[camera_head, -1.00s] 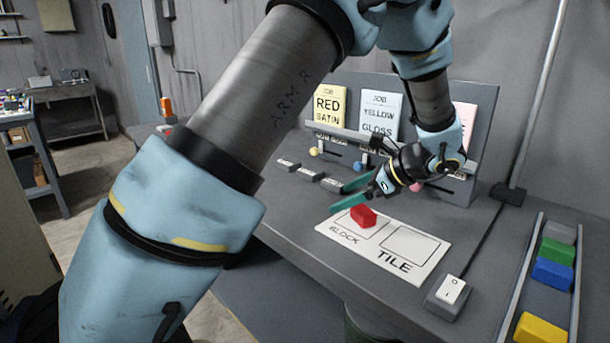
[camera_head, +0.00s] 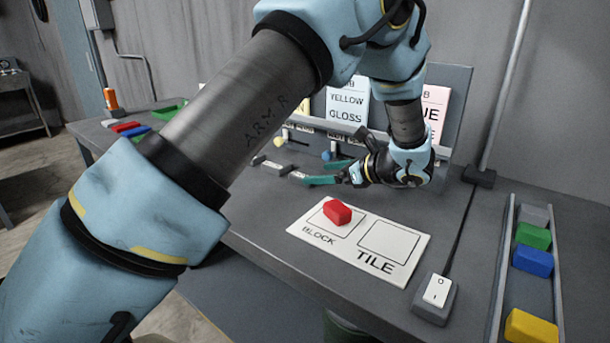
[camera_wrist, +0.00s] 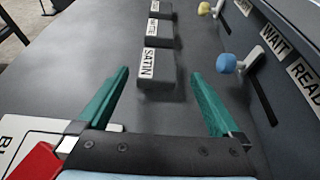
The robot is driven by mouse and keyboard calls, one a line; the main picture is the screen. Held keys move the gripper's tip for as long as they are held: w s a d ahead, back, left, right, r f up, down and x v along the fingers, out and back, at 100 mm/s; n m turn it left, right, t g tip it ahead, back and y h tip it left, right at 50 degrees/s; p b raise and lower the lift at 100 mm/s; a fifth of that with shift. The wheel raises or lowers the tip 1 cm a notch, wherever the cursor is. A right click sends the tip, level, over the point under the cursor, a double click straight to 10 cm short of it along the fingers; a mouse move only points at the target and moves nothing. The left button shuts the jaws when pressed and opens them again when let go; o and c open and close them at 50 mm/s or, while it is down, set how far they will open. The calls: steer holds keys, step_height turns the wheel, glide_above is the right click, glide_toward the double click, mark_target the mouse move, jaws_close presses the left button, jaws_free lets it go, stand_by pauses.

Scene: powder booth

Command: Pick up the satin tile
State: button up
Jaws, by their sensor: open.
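The satin tile (camera_wrist: 155,70) is a small dark grey block with a white label reading SATIN. In the wrist view it lies on the bench between my two teal fingers, touching neither as far as I can see. My gripper (camera_wrist: 160,74) is open and empty. In the head view my gripper (camera_head: 314,172) is low over the bench, its fingers pointing left at the row of labelled tiles. The satin tile (camera_head: 298,174) is small there, at the near end of that row by the fingertips.
A WHITE tile (camera_wrist: 158,32) and another tile stand beyond in line. Levers with yellow (camera_wrist: 204,8) and blue (camera_wrist: 227,63) knobs are close on the right. A red block (camera_head: 337,211) sits on the BLOCK square of a white card (camera_head: 345,258); its TILE square is empty.

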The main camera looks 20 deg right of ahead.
mark_target(307, 174)
steer(key=p+x, duration=0.1)
steer(key=x, duration=0.3)
steer(key=shift+a+r, duration=0.15)
steer(key=shift+a, duration=0.05)
steer(key=c, duration=1.4)
